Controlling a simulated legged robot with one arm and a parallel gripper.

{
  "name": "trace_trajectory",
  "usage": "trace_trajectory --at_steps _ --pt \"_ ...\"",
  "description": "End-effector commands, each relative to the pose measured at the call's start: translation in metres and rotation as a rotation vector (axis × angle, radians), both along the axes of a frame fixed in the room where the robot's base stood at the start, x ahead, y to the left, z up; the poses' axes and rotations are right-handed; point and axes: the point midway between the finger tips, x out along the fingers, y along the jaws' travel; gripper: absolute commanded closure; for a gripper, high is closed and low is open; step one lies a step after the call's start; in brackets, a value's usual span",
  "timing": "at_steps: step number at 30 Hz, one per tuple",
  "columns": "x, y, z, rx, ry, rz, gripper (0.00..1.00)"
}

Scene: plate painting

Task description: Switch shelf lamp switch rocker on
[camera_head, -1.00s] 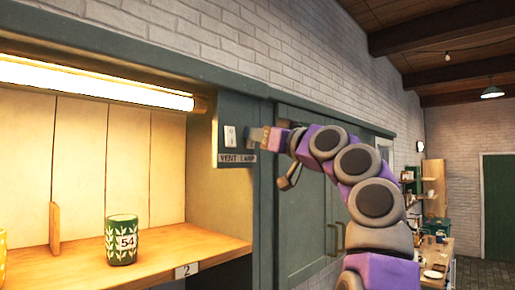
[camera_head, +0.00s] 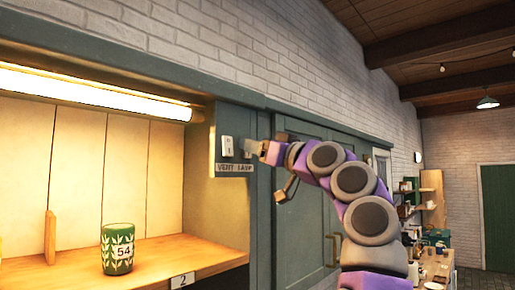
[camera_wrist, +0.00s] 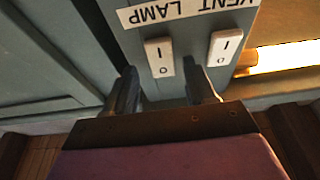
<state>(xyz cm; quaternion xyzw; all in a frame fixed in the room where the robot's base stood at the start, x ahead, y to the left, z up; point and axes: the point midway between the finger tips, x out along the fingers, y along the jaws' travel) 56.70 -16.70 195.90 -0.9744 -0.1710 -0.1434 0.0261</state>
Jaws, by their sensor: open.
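The switch panel beside the shelf carries two white rockers and a label reading VENT LAMP. In the wrist view the label (camera_wrist: 180,12) is upside down; the rocker beside LAMP (camera_wrist: 160,57) is the left one and the VENT rocker (camera_wrist: 225,47) is the right one. Both bear I and O marks; I cannot tell which way they are pressed. My gripper (camera_wrist: 163,88) is open, its dark fingers apart on either side below the LAMP rocker, with nothing visible between them. In the head view my gripper (camera_head: 255,148) is at the panel's right, near the rockers (camera_head: 228,146).
A lit tube lamp (camera_head: 90,90) glows under the cabinet top. A green cabinet door (camera_head: 300,235) is behind my arm. Cluttered shelves and a counter stand far right.

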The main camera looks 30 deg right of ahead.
Motion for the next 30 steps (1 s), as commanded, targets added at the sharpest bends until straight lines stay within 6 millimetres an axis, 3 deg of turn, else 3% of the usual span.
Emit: trace_trajectory --at_steps 5,21,30 --pt "-0.012 -0.003 -0.005 0.0 -0.002 0.001 0.45" --pt "-0.115 -0.044 -0.039 0.002 -0.006 -0.002 0.45" --pt "-0.148 -0.057 -0.051 0.001 0.002 0.001 0.45"
